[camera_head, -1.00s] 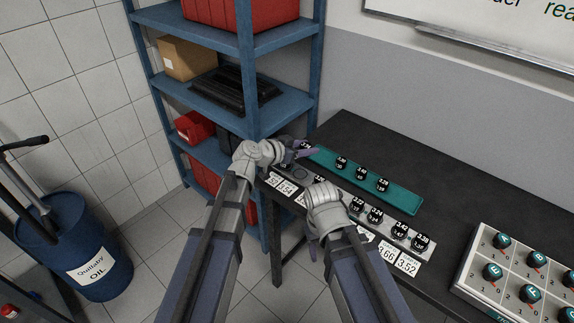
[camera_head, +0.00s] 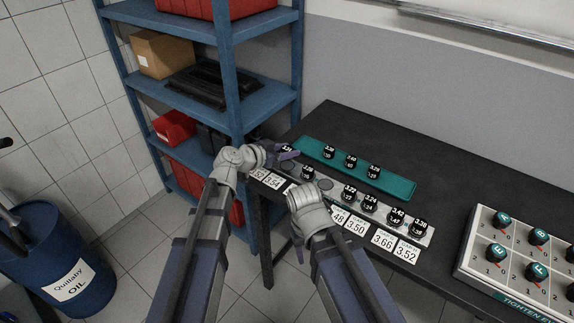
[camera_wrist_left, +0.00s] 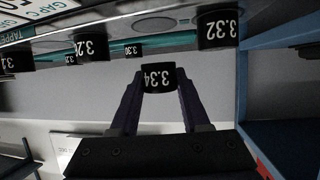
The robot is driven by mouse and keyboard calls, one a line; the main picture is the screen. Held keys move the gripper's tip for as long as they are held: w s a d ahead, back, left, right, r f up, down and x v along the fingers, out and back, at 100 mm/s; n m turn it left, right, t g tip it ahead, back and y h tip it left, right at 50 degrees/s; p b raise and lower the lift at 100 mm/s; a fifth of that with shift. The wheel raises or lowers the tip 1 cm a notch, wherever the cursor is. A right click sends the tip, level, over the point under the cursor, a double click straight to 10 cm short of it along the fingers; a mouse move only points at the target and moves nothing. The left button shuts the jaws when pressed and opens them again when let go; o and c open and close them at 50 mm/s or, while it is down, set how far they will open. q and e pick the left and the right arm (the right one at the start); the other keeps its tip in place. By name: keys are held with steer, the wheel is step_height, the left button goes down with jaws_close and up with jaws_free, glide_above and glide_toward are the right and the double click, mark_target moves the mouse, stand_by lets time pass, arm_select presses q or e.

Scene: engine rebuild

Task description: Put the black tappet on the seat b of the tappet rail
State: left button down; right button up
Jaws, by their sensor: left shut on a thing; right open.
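My left gripper (camera_head: 281,157) is shut on a black tappet (camera_wrist_left: 158,78) marked 3.34, which sits between the fingertips in the left wrist view. In the head view this tappet (camera_head: 288,150) shows at the fingers, above the left end of the grey tappet rail (camera_head: 340,206). I cannot tell from the head view whether it touches the rail. Several black tappets stand on the rail. A bare round seat (camera_head: 325,184) shows near its middle; seat letters are not readable. My right gripper (camera_head: 298,238) is open, in front of the rail; its fingers are mostly hidden by its own hand.
A teal tray (camera_head: 400,189) with several black tappets lies behind the rail. White number cards (camera_head: 382,239) line the rail's front. A blue shelf (camera_head: 262,98) stands close on the left. A panel of knobs (camera_head: 520,255) sits at the right. The back of the table is clear.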

mark_target(287, 165)
arm_select(q)
steer(key=shift+f, duration=0.1)
step_height(287, 165, down, 3)
steer(key=b, duration=0.3)
steer(key=shift+f+b, duration=0.2)
steer(key=shift+b, duration=0.15)
steer(key=shift+f, duration=0.2)
steer(key=c, duration=0.7)
jaws_free()
steer(key=shift+o, duration=0.2)
steer(key=shift+r, duration=0.15)
